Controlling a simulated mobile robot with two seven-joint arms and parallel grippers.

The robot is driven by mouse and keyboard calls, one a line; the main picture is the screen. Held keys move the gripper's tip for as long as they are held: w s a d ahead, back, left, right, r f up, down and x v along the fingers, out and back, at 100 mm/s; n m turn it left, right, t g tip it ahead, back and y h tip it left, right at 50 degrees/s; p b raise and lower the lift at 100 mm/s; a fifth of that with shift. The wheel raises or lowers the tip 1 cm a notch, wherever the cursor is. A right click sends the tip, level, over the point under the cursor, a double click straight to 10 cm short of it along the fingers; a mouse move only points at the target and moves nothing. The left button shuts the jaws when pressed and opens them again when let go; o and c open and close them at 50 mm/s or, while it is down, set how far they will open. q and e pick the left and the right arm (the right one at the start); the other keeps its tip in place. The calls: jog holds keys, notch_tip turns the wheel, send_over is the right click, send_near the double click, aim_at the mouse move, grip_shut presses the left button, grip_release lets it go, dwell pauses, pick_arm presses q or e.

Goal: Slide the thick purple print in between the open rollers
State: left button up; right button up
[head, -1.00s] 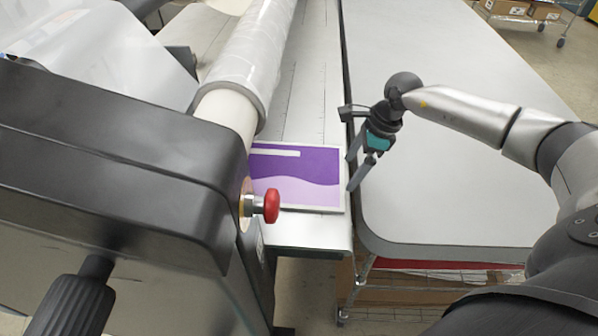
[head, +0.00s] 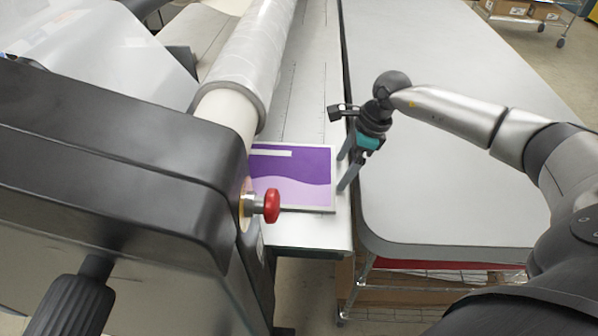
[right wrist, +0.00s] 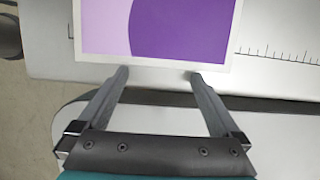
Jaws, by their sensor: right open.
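The thick purple print (head: 305,175), with a white border and a light purple wave, lies flat on the metal bed. Its left part is hidden behind the machine's black end housing and the roller. The upper roller (head: 245,65) is pale and film-wrapped; the gap under it cannot be seen. My right gripper (head: 342,172) is open and empty at the print's right edge. In the right wrist view its two fingertips (right wrist: 158,73) are spread along the near edge of the print (right wrist: 185,30), touching or almost touching it. My left gripper is out of view.
The black end housing (head: 110,160) fills the left, with a red knob (head: 271,205) beside the print. The metal bed (head: 315,100) has ruler marks. A grey table (head: 440,170) stands to the right, clear on top, beyond a narrow dark gap.

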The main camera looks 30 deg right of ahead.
aim_at(323, 174)
jog(key=shift+s+d, duration=0.15)
jog(key=shift+d, duration=0.05)
dwell(0.3)
jog(key=shift+s+a, duration=0.1)
jog(key=shift+s, duration=0.05)
jog(key=shift+s+a, duration=0.1)
jog(key=shift+s, duration=0.1)
jog(key=shift+w+a, duration=0.6)
jog(key=shift+a, duration=0.35)
jog(key=shift+w+a, duration=0.6)
jog(key=shift+a, duration=0.35)
dwell(0.6)
jog(key=shift+s+d, duration=0.35)
jog(key=shift+d, duration=0.2)
dwell(0.4)
jog(key=shift+r, duration=0.1)
jog(key=shift+p+v, duration=1.9)
jog(key=shift+v, duration=1.15)
jog(key=shift+s+d, duration=0.1)
